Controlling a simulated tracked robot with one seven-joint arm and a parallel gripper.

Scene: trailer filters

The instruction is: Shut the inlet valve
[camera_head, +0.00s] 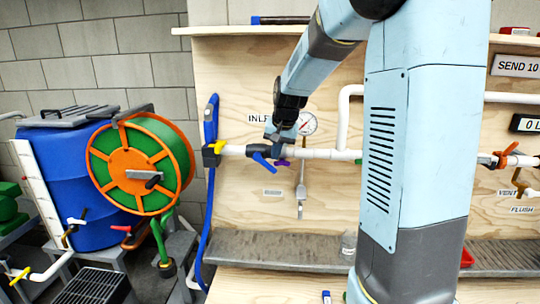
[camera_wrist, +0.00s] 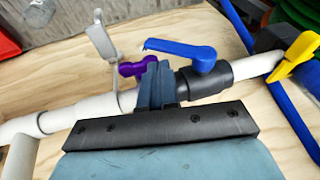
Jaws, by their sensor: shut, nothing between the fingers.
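The inlet valve has a blue lever (camera_head: 262,161) on a black body in the white pipe, below a partly hidden label reading "INLE" (camera_head: 258,119). In the wrist view the blue lever (camera_wrist: 182,50) lies at a slant to the pipe, not square across it. My gripper (camera_head: 281,137) is over the pipe just right of the lever. In the wrist view its fingers (camera_wrist: 157,84) are shut with nothing between them, beside the lever's free arm and the black valve body (camera_wrist: 205,82). I cannot tell whether they touch the lever.
A purple handle (camera_wrist: 138,67) sits close by the fingertips. A yellow-handled valve (camera_head: 215,147) is left on the same pipe, near a blue hose (camera_head: 209,190). A gauge (camera_head: 307,123) is to the right. My arm hides part of the board.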

